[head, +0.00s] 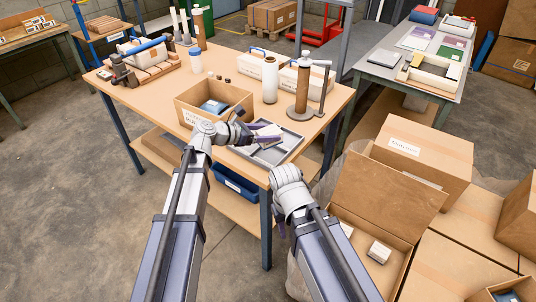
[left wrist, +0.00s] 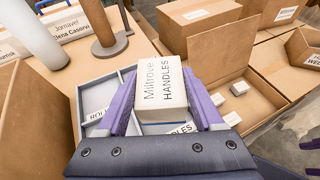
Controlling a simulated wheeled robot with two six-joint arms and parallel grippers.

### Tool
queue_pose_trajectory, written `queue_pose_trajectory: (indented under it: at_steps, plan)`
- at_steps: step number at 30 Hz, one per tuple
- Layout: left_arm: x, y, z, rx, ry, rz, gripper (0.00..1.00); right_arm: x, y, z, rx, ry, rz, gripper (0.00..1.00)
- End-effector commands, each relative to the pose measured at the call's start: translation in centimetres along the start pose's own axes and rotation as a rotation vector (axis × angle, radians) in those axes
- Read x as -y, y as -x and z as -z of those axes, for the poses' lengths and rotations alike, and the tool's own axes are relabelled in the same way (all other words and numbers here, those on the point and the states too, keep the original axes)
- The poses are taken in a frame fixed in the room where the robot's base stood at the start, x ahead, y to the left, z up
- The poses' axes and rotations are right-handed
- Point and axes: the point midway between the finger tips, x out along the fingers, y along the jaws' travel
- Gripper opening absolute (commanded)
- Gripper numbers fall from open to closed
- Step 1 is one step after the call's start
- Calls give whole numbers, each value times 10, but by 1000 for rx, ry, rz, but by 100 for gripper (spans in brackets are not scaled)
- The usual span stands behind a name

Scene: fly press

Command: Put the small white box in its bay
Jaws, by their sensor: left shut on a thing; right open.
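The small white box (left wrist: 163,85), marked "Miltrove HANDLES", is held between the purple fingers of my left gripper (left wrist: 165,100). It also shows in the head view (head: 268,132). It is above the grey divided tray (head: 289,152) at the table's front edge. In the left wrist view the tray (left wrist: 97,98) has bay labels; one begins "ROL" and another, partly hidden by the box, ends "LES". The box hides part of the bays, and I cannot tell whether it touches the tray. My right gripper (head: 279,228) is open and low, right of the table's front leg.
An open cardboard box (head: 222,119) stands left of the tray. A brown cylinder on a stand (head: 302,90) and a white roll (head: 270,80) stand behind it. An open carton (head: 392,215) at the right holds more small white boxes (head: 379,251).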

Motion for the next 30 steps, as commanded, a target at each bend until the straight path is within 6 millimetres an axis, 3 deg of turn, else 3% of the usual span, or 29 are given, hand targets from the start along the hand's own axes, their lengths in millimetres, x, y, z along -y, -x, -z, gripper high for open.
queue_pose_trajectory:
  at_steps: [1,4,12,22,30]
  plan:
    - [0,-7,16,1,0,0,0,2,-17,1,0,0,0,41]
    - [0,-11,26,1,0,0,0,3,-28,2,0,0,0,41]
    - [0,-12,29,1,0,0,0,3,-31,2,0,0,0,41]
    - [0,-26,62,1,0,0,0,6,-67,4,0,1,0,41]
    - [0,-25,60,1,0,0,0,6,-65,4,0,1,0,41]
